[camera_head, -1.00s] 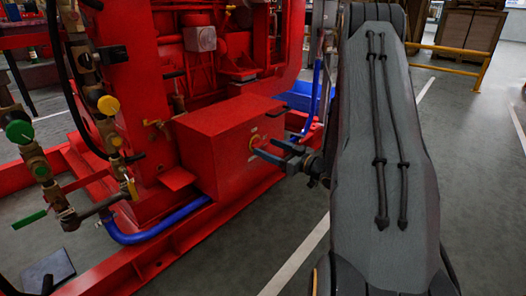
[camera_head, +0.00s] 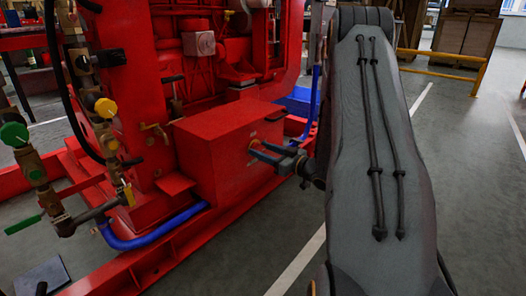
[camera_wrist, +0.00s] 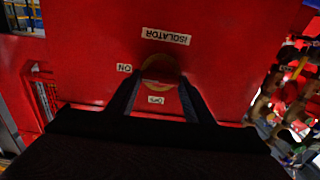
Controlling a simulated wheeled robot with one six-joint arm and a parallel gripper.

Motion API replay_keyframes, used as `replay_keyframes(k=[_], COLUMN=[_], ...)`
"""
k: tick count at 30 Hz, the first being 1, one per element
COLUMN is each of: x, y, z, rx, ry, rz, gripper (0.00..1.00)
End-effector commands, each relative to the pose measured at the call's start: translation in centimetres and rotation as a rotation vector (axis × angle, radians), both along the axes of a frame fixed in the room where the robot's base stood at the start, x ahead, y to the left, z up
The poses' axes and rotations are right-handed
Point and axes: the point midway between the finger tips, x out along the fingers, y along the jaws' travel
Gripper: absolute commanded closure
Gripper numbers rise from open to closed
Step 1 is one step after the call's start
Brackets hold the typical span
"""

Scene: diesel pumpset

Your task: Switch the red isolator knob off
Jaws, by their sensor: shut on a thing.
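The red isolator box (camera_head: 222,150) sits low on the red pumpset. In the wrist view its face carries an upside-down ISOLATOR label (camera_wrist: 166,36), an ON label (camera_wrist: 124,68) at left and an OFF label (camera_wrist: 156,100) below. The isolator knob (camera_wrist: 158,80) stands in front of a yellow round plate (camera_wrist: 157,64). The knob is hard to make out against the red face, so its angle is unclear. My gripper (camera_wrist: 158,86) is shut on the knob, one finger on each side. In the head view my gripper (camera_head: 258,150) reaches the box's right face.
Blue pipes (camera_head: 158,240) run along the pumpset base. Valves with a green handle (camera_head: 14,133) and a yellow handle (camera_head: 106,107) stand at left. A yellow rail (camera_head: 445,55) and wooden crates (camera_head: 468,32) are at the back right. Grey floor (camera_head: 460,190) is open at right.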

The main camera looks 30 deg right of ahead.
Motion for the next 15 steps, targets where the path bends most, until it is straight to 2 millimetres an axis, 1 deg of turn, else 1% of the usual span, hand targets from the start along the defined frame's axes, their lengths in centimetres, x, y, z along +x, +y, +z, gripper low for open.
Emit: replay_keyframes(k=[8, 15], x=[-0.13, -0.2], y=[0.09, 0.2], z=[0.09, 0.18], rx=[-0.086, -0.264], ry=[-0.03, -0.094], rz=[0.0, 0.001], gripper=[0.76, 0.76])
